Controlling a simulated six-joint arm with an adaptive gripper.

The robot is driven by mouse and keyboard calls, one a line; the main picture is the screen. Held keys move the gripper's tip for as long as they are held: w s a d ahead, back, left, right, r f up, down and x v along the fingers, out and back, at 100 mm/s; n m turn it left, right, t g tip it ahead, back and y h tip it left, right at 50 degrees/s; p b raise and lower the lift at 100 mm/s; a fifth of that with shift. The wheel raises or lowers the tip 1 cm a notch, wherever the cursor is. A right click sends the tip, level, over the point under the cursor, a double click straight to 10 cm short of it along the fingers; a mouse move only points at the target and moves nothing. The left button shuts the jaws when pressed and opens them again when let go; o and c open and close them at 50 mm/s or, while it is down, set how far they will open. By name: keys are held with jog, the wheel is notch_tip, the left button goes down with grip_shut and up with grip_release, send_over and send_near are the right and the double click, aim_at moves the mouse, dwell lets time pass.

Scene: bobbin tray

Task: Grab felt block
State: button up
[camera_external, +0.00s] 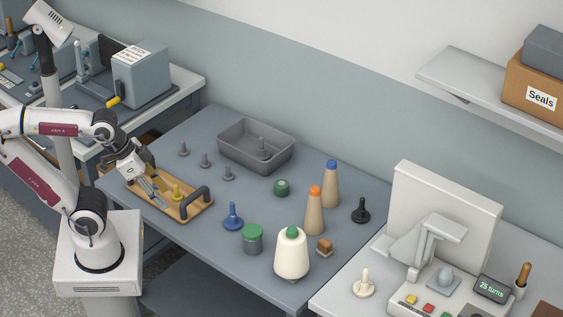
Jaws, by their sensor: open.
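A small block (324,246), brown with a paler part, sits on the grey table near its right front edge. It looks like the felt block, but its material is too small to tell. It stands to the right of a cream cone with a green top. My gripper (157,188) is at the left of the table, low over the wooden tray, far from the block. Its fingers are open, and I see nothing between them. I cannot tell whether the fingertips touch anything in the tray.
A grey bin (232,157) stands behind. Between tray and block stand a blue bobbin (233,217), a green-lidded can (252,241) and the cream cone (291,258). Tan cones (314,213) stand behind the block.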

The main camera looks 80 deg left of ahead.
jog(key=shift+w, duration=0.1)
jog(key=n+h, duration=0.4)
jog(key=n, duration=2.1)
send_over(325, 247)
jog(key=s+a, duration=0.3)
jog(key=a, duration=0.2)
notch_tip(325, 247, down, 19)
jog(key=shift+d+g, duration=0.2)
jog(key=shift+g, duration=0.1)
jog(key=shift+x, duration=1.25)
